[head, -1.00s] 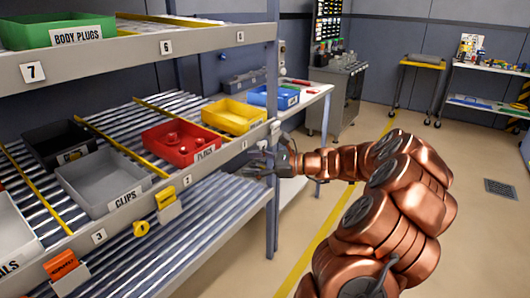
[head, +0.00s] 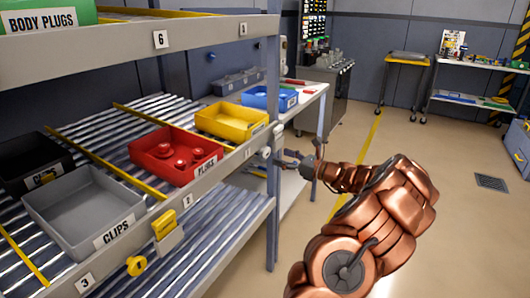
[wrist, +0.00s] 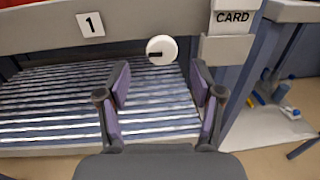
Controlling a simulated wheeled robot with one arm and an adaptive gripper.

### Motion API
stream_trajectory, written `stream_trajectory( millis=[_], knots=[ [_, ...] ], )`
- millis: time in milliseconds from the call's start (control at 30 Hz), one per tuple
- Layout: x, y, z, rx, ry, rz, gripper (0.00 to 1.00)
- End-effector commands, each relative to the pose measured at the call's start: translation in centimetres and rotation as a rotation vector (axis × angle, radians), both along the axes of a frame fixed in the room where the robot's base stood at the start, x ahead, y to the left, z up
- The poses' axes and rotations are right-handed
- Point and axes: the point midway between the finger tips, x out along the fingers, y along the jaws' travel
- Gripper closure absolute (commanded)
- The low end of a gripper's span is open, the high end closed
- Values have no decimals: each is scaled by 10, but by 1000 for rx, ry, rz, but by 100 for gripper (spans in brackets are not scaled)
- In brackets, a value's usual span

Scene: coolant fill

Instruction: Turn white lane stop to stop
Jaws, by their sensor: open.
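The white lane stop (wrist: 161,49) is a round white knob on the front rail of the middle shelf, right of the number 1 plate. A short dark mark on its face lies level, on the left half. It also shows in the head view (head: 265,153) near the shelf's right post. My gripper (wrist: 160,78) is open and empty, with purple pads on its fingers. The knob shows beyond the fingertips, between them and slightly above, apart from them as far as I can see. In the head view my gripper (head: 279,160) is just right of the knob.
A yellow lane stop (head: 137,265) sits lower left on the rail. A white card holder (wrist: 232,20) is right of the white knob. The blue shelf post (head: 271,75) stands close to my gripper. Red (head: 176,155) and yellow (head: 231,121) bins rest above.

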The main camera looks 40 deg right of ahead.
Motion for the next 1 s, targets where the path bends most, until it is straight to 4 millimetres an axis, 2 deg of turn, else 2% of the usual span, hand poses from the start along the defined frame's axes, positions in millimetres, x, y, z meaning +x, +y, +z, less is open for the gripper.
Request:
stream_trajectory(
  millis=[200, 400, 800, 1000],
  knots=[
    [31, 5, -1, -1, 3, -3, 34],
    [52, 9, 0, -1, 1, -3, 34],
    [60, 13, 0, -1, 0, -1, 34],
    [60, 13, 0, -1, 0, -1, 54]
  ],
)
